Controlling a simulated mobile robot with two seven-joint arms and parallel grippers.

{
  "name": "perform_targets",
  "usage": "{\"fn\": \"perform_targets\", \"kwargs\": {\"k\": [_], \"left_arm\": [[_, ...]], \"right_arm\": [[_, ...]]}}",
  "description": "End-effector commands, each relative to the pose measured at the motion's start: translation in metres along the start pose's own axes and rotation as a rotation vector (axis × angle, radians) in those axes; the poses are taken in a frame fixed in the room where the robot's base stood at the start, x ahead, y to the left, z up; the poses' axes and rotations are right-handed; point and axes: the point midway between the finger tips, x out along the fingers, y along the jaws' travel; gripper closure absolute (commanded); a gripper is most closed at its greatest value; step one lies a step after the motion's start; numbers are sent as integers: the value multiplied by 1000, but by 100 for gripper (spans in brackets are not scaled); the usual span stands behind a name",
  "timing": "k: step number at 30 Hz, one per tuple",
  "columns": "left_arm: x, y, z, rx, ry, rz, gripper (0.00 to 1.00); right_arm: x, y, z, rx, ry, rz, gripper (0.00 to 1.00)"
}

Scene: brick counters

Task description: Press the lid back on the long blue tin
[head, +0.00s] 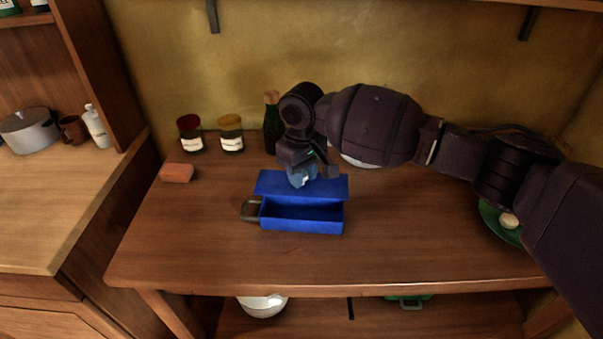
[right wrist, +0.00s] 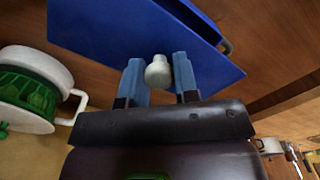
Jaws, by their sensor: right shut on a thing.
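The long blue tin (head: 300,223) stands open on the wooden table, with a dark handle (head: 250,209) at its left end. Its flat blue lid (head: 331,186) is held above the tin's back edge and covers part of its opening from the head camera. In the right wrist view the lid (right wrist: 120,45) shows with a pale round knob (right wrist: 158,71). My right gripper (head: 303,180) is shut on this knob, between its two blue fingers. Part of the tin (right wrist: 192,12) shows beyond the lid in that view. My left gripper is not in view.
A reddish block (head: 176,173), a red-lidded jar (head: 190,134), a yellow-lidded jar (head: 231,134) and a dark bottle (head: 271,122) stand behind left. A green plate (head: 494,220) is at the right, partly behind my arm. The table in front of the tin is clear.

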Motion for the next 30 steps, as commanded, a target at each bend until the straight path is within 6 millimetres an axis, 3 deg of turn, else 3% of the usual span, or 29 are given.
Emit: {"fn": "perform_targets", "kwargs": {"k": [14, 30], "left_arm": [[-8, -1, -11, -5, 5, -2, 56], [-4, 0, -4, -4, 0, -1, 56]], "right_arm": [[-4, 0, 0, 2, 0, 0, 96], [45, 0, 0, 2, -1, -1, 96]]}}
